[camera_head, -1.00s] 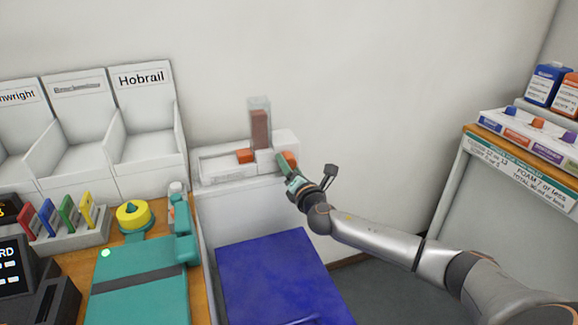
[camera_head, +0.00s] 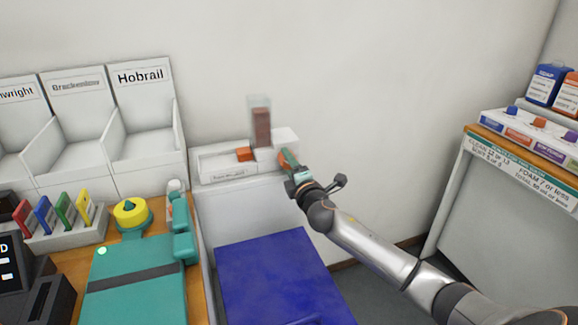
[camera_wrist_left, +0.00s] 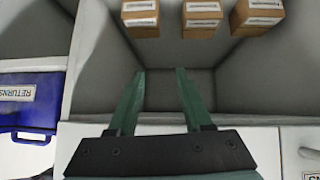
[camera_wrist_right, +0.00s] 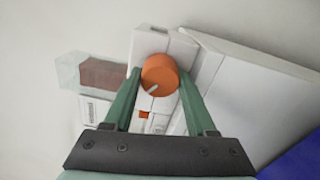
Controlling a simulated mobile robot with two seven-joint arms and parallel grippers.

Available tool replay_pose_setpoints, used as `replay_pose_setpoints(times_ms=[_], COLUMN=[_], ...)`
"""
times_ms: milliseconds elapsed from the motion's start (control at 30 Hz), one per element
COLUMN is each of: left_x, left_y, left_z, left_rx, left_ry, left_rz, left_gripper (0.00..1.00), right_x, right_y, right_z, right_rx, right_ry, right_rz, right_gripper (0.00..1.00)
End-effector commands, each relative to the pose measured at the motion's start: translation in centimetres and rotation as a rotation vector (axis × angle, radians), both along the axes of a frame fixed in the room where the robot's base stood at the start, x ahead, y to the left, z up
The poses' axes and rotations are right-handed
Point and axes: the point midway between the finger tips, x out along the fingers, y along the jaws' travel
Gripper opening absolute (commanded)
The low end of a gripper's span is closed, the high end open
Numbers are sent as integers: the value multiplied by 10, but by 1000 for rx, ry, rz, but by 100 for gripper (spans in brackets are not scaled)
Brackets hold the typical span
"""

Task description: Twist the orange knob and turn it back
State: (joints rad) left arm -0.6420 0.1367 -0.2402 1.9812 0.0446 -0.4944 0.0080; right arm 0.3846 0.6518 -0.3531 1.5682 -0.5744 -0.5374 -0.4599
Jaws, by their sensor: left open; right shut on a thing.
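The orange knob (camera_wrist_right: 160,75) sits on the end face of a white dispenser (camera_wrist_right: 148,42). It is round, with a white pointer mark toward its lower left in the right wrist view. In the head view the knob (camera_head: 284,159) is partly hidden by my right gripper (camera_head: 287,157). My right gripper (camera_wrist_right: 160,82) is shut on the knob, one green finger on each side. My left gripper (camera_wrist_left: 160,75) is open and empty, in front of a grey compartment, and is out of the head view.
A clear tube with brown contents (camera_head: 261,127) stands on the dispenser, with an orange piece (camera_head: 245,154) in its tray. A blue lid (camera_head: 270,280) lies in front. Small cardboard boxes (camera_wrist_left: 202,18) line the compartment by my left gripper. A shelf (camera_head: 520,160) stands at right.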

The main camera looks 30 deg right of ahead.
Motion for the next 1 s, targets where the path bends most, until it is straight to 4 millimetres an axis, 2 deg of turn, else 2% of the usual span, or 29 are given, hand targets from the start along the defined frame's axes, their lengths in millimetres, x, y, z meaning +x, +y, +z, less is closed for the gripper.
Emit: replay_pose_setpoints(times_ms=[600, 1000], left_x=[3, 3], left_y=[2, 9], left_z=[5, 9], left_rx=[2, 12], left_ry=[-10, -11], left_rz=[2, 14], left_gripper=[50, 50], right_x=[0, 0], right_y=[-1, -1], right_z=[2, 3], right_rx=[570, 835], right_ry=[-137, -202], right_rz=[-2, -2], right_gripper=[1, 1])
